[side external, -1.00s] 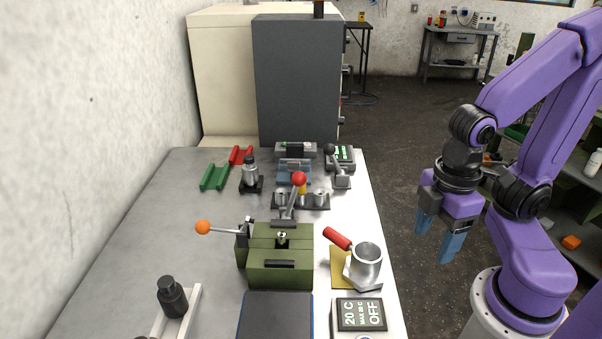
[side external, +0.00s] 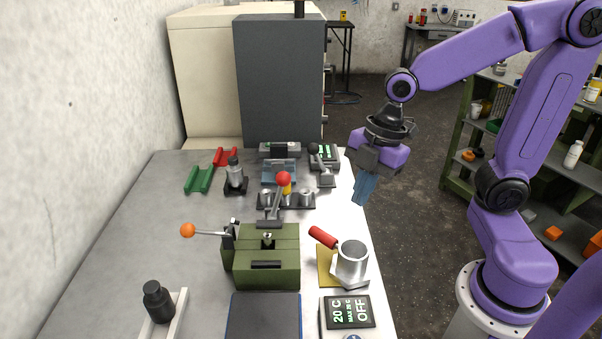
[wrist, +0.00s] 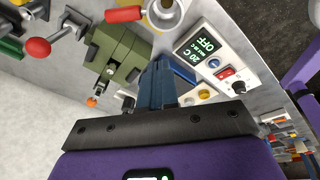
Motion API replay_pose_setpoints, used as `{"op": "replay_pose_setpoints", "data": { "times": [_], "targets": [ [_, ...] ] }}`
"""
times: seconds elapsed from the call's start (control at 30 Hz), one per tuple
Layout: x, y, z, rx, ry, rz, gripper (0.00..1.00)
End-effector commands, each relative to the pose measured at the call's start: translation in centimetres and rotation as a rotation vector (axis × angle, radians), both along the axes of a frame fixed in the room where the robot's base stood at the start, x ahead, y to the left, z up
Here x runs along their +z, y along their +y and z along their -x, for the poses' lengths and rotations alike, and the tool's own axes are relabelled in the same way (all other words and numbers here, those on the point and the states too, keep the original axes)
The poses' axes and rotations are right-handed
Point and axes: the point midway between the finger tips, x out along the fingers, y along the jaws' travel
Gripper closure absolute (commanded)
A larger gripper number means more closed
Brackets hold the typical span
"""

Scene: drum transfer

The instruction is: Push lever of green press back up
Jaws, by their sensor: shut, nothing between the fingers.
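The green press (side external: 268,268) stands on the bench, and it also shows in the wrist view (wrist: 122,52). A thin metal lever with an orange ball (side external: 188,230) sticks out to its left, nearly level; the ball shows in the wrist view too (wrist: 91,101). A grey lever with a red ball (side external: 284,179) rises, tilted, at the press's back edge; its ball is also in the wrist view (wrist: 38,47). My gripper (side external: 361,202) is shut and empty, in the air near the bench's right edge, right of and behind the press. It touches nothing.
A metal cup (side external: 352,260) with a red handle stands right of the press, beside a display box (side external: 347,312) reading 20 C, OFF. A black bottle (side external: 158,302) is front left. Several small fixtures stand behind the press. Bench left of the orange ball is clear.

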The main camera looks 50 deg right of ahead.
Motion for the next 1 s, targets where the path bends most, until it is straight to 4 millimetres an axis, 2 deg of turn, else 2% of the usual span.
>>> {"op": "replay_pose_setpoints", "data": {
  "times": [0.3,0.5,0.7,1.0],
  "targets": [
    [1.3,-2.9,-6.4,0.228,-0.156,0.003,1.0],
    [2.1,-5.4,-9.7,0.358,-0.253,0.036,1.0],
    [2.6,-7.2,-11.5,0.438,-0.312,0.067,1.0],
    [2.7,-7.6,-12.0,0.462,-0.328,0.078,1.0]
  ]
}}
